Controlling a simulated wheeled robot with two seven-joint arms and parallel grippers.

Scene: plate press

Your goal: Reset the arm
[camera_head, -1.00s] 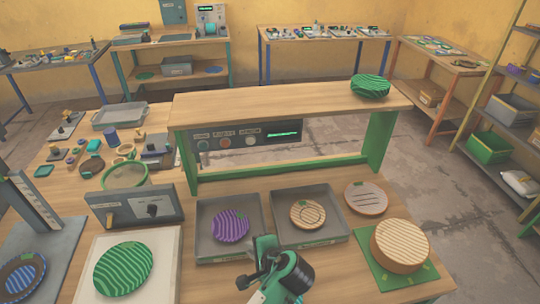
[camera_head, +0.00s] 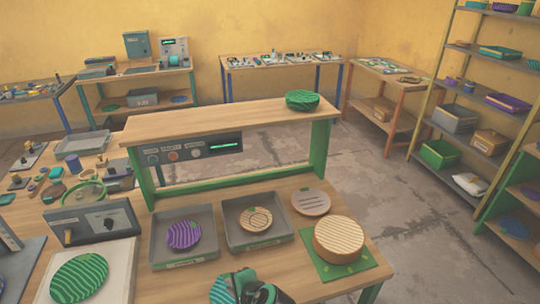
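A tray with a purple plate (camera_head: 183,235) and a tray with a tan plate (camera_head: 256,219) are just beyond the gripper. A striped round block (camera_head: 338,240) on a green mat is to the right. A raised shelf (camera_head: 230,118) bears a green bowl (camera_head: 302,100).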

